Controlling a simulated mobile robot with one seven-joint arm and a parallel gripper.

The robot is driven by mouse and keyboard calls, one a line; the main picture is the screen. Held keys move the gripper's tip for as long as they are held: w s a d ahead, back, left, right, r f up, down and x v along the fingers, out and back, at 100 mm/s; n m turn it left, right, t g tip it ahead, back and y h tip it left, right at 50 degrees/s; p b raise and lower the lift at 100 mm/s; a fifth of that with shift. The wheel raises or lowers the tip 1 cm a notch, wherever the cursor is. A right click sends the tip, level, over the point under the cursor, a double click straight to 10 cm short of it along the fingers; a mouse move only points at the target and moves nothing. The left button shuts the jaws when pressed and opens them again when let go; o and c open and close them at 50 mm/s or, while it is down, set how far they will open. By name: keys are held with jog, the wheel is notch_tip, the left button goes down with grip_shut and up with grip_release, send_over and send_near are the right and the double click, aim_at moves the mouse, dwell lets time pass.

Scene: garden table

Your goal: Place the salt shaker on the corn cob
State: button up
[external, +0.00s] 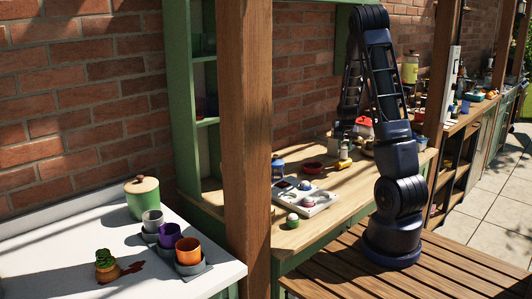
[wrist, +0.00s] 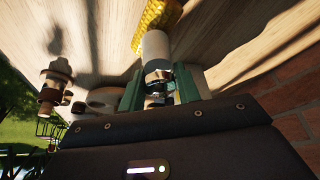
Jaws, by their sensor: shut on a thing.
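In the wrist view, the salt shaker (wrist: 156,46), a pale cylinder with a shiny metal part, is between the green fingers of my gripper (wrist: 158,86), which is shut on it. The bumpy yellow corn cob (wrist: 157,14) lies on the wooden table just beyond the shaker's pale end. In that view the shaker overlaps the cob's near end; I cannot tell whether they touch. In the external view, my gripper (external: 347,140) is low over the far part of the wooden table, and a small yellow thing beneath it looks like the cob (external: 344,158). The shaker is too small to make out there.
A wooden post (external: 247,150) rises at the table's left end. The table's front right is fairly clear.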

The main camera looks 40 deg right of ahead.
jog(key=shift+f, duration=0.15)
jog(key=o, duration=1)
jog(key=v, duration=1.2)
jog(key=s+a+r+n+t+y, duration=0.1)
jog(key=a+r, duration=0.2)
jog(key=a, duration=0.3)
jog(key=a+r+n, duration=0.1)
jog(key=a+r, duration=0.2)
jog(key=a, duration=0.2)
jog(key=s+a+r+n+y, duration=0.1)
jog(key=s+a+r+n, duration=0.2)
jog(key=s+a, duration=0.4)
jog(key=s+a+r+n, duration=0.3)
jog(key=s+a, duration=0.3)
jog(key=a, duration=0.4)
jog(key=s+a+r+n+t+y, duration=0.1)
jog(key=s+a+r+n, duration=0.1)
jog(key=s+a, duration=0.5)
jog(key=shift+s+a+r+n+y, duration=0.2)
jog(key=shift+a+n, duration=0.1)
jog(key=shift+a, duration=0.35)
jog(key=shift+s+a+r+n+y, duration=0.1)
jog(key=shift+a+r+n, duration=0.15)
jog(key=shift+a, duration=0.4)
